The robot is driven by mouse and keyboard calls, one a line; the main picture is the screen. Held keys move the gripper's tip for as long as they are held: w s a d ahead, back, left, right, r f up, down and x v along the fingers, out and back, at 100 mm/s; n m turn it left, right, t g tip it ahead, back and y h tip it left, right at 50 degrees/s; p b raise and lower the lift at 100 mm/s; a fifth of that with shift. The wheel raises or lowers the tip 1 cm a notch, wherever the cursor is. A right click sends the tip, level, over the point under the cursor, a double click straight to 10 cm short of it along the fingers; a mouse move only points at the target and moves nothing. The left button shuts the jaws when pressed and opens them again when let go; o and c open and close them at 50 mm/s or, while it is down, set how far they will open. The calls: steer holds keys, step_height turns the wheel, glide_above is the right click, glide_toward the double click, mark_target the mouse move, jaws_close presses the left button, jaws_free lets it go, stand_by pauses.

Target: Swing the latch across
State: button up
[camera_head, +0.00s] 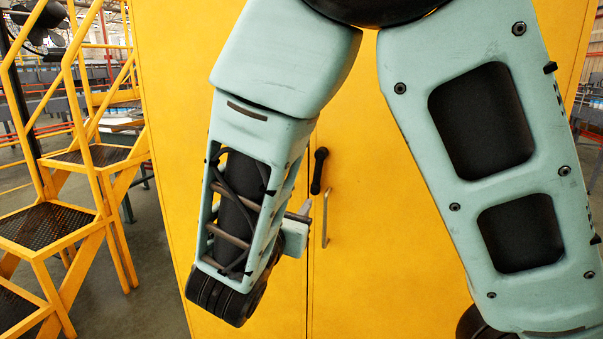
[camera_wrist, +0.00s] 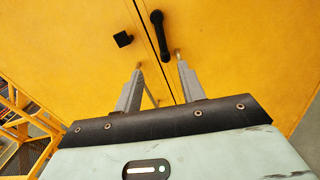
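The black latch (camera_head: 318,171) is on the right door of the yellow cabinet, beside the seam. It hangs nearly straight down, its rounder end at the top. In the wrist view, the latch (camera_wrist: 156,33) lies just right of the seam, ahead of my gripper. A small black block (camera_wrist: 123,39) sits on the left door; my arm hides it in the head view. My gripper (camera_wrist: 158,59) is open and empty, its fingertips below the latch's lower end, one on each side of the seam. In the head view, my forearm mostly hides my gripper (camera_head: 305,209).
A pale metal pull handle (camera_head: 326,218) stands out from the right door below the latch. A thin bar (camera_wrist: 151,97), perhaps another handle, shows between my fingers. Yellow steps with railings (camera_head: 70,220) stand left of the cabinet. Open floor lies between them.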

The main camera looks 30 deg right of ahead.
mark_target(317, 174)
steer(key=p+x, duration=0.3)
steer(key=x, duration=1.3)
steer(key=shift+d, duration=0.2)
jaws_close()
